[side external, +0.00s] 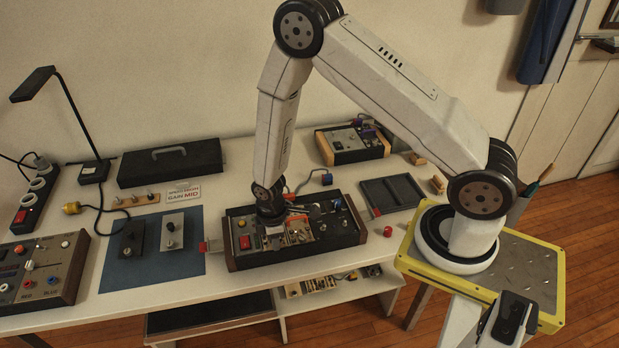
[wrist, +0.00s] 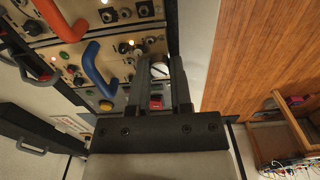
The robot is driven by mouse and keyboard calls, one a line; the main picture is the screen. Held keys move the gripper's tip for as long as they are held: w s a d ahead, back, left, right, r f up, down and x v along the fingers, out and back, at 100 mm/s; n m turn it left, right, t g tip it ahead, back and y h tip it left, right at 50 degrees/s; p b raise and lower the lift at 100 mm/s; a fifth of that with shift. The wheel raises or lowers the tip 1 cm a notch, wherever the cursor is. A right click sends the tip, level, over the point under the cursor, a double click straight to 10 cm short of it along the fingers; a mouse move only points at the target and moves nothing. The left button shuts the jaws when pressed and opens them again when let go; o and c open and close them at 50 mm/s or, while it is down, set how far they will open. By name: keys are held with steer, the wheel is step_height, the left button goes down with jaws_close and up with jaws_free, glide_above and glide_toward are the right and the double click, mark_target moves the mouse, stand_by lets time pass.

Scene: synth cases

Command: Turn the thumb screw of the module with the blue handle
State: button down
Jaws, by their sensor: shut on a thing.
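The rack case (side external: 232,262) lies on the bench with several modules in it. In the wrist view the blue handle (wrist: 95,70) arches over one cream module panel, left of my fingers. My gripper (wrist: 161,70) is shut on a silver thumb screw (wrist: 160,69) at the near end of that panel. The screw's head shows between the two fingertips; its sides are hidden by them. In the side view my gripper (side external: 270,218) points down onto the left part of the case and hides the screw and the blue handle.
An orange handle (wrist: 60,20) stands on the neighbouring module. A red button (wrist: 156,101) is close beside my fingers, and a yellow button (wrist: 106,105) lies further left. A second case (side external: 352,154) and a dark tray (side external: 392,194) are behind. A blue mat (side external: 185,265) lies left.

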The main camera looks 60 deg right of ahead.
steer(key=n, duration=0.4)
steer(key=shift+n, duration=0.3)
steer(key=n, duration=0.4)
steer(key=shift+n, duration=0.3)
steer(key=c, duration=0.5)
jaws_free()
steer(key=shift+r, duration=0.15)
steer(key=shift+r, duration=3.75)
steer(key=shift+r, duration=0.1)
